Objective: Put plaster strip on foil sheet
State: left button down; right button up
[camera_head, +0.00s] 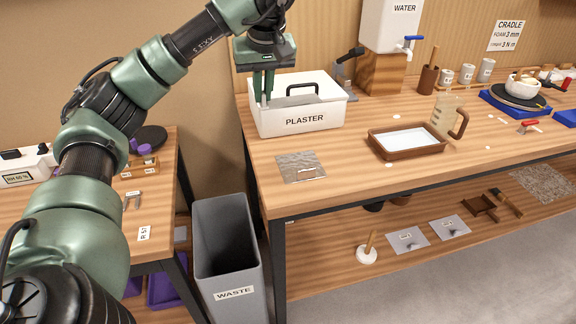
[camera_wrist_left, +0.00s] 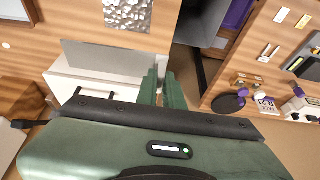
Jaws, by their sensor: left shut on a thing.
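The foil sheet (camera_head: 295,162) is a crinkled silver square lying flat on the bench, in front of the white PLASTER box (camera_head: 296,122). It also shows at the top of the left wrist view (camera_wrist_left: 128,12). My left gripper (camera_head: 264,98) points down at the left side of the box. Its fingers (camera_wrist_left: 163,88) are shut on one end of a flat grey strip, which looks like the plaster strip (camera_wrist_left: 105,62). The strip reaches out from the fingers across the box; in the head view it is a grey band (camera_head: 293,101). My right gripper is out of view.
A black handle (camera_head: 302,86) shows at the box. A brown tray (camera_head: 408,152) and a beige jug (camera_head: 444,115) stand to the right of the foil. A grey WASTE bin (camera_head: 226,250) is below on the left. The bench around the foil is clear.

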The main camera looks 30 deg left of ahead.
pick_arm(q)
notch_tip(320, 180, down, 19)
jog(key=shift+s+a+p, duration=0.1)
jog(key=shift+p, duration=0.25)
jog(key=shift+f, duration=0.2)
jog(key=c, duration=1.5)
grip_release()
jog(key=shift+c, duration=0.2)
jog(key=shift+r, duration=0.15)
jog(key=v, duration=1.2)
jog(key=shift+b, duration=0.4)
